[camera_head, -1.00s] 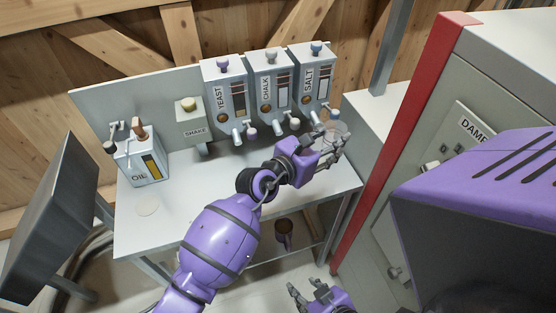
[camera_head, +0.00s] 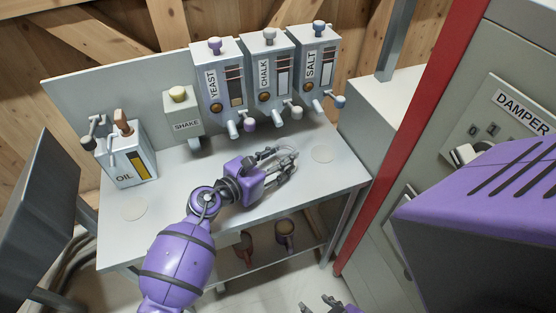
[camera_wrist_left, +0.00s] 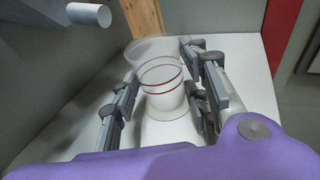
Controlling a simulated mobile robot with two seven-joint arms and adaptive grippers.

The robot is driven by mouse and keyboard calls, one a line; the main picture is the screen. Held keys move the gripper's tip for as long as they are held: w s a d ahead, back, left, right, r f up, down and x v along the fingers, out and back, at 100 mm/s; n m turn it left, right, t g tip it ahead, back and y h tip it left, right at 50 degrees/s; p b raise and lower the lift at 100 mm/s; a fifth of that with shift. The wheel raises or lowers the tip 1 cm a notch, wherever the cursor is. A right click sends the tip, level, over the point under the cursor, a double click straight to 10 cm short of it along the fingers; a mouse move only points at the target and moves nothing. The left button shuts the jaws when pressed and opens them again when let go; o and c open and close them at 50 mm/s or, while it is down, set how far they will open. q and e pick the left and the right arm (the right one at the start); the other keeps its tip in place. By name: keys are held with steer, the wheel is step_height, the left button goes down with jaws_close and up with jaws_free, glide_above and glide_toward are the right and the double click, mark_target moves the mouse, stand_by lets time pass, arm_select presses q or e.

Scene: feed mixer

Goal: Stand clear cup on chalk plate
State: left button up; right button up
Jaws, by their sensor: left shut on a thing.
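My left gripper (camera_head: 284,160) is low over the table under the chalk dispenser (camera_head: 266,75). It is shut on the clear cup (camera_wrist_left: 162,88), which stands upright between the fingers in the left wrist view and has a dark red line around it. A pale round plate (camera_wrist_left: 170,132) shows beneath the cup, likely the chalk plate. I cannot tell whether the cup touches it. In the head view the fingers hide most of the cup and this plate. My right gripper (camera_head: 322,304) is partly cut off at the bottom edge.
A bare round plate (camera_head: 322,153) lies to the right, below the salt dispenser (camera_head: 315,70). Another (camera_head: 134,210) lies near the oil can (camera_head: 128,160). The yeast dispenser (camera_head: 219,85) and shake box (camera_head: 185,118) stand behind. A dispenser spout (camera_wrist_left: 90,14) is close in the wrist view.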

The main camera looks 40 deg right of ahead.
arm_select(q)
steer(key=shift+f, duration=0.2)
steer(key=shift+f, duration=0.15)
steer(key=o, duration=1)
steer(key=v, duration=1.2)
